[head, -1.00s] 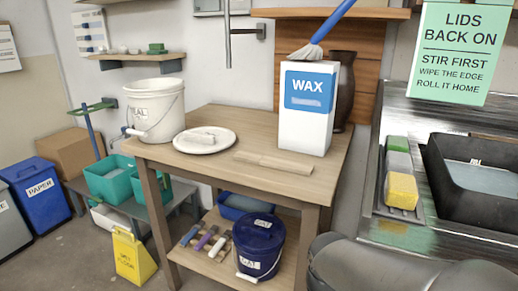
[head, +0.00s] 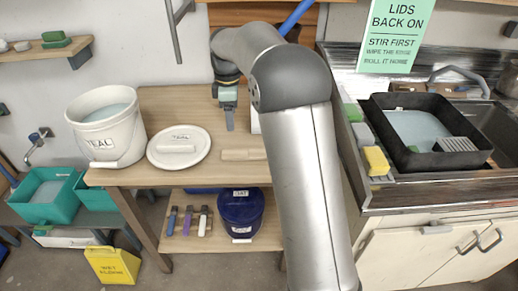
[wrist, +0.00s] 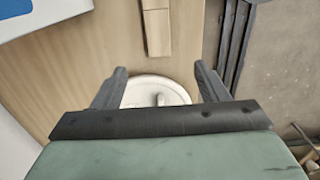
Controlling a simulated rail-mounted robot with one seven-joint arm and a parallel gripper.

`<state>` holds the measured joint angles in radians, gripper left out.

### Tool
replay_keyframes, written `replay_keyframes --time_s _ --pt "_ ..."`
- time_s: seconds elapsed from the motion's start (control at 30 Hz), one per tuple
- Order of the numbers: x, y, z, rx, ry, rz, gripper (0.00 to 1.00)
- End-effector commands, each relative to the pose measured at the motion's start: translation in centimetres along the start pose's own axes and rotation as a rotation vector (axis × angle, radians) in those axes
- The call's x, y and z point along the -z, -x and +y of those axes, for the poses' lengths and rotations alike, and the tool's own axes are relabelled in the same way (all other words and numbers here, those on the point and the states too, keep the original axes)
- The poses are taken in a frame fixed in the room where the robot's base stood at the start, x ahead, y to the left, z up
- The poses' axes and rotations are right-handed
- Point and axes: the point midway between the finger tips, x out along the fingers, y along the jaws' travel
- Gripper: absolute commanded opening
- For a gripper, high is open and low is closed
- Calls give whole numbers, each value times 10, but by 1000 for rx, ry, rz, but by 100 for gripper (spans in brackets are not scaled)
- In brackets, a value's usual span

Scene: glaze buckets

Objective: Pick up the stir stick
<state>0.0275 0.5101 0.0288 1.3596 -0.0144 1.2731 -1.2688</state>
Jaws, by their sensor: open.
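The stir stick (head: 243,154), a flat pale wooden strip, lies on the wooden table (head: 160,105) to the right of a round white lid (head: 165,160) marked TEAL. It also shows at the top of the wrist view (wrist: 157,28), beyond my fingertips. My gripper (head: 229,126) is above the table, behind the stick in the head view, pointing down with nothing held. In the wrist view my open fingers (wrist: 159,84) are wide apart, with the white lid (wrist: 155,92) below and between them. My arm hides part of the table's right side.
The white TEAL bucket (head: 106,130) stands open at the table's left. The WAX box (head: 255,124) is mostly hidden behind my arm; its corner shows in the wrist view (wrist: 40,14). A blue bucket (head: 240,212) stands on the lower shelf. The sink counter is at right.

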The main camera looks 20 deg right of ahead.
Motion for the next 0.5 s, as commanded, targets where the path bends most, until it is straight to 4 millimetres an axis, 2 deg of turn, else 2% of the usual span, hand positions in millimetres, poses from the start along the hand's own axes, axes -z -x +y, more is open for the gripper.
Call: replay_keyframes --time_s 0.1,0.3,0.5 --pt "0 -28 -1 5 0 -2 67" --pt "0 -69 -1 4 -2 -2 67" --pt "0 -91 0 0 -3 0 67"
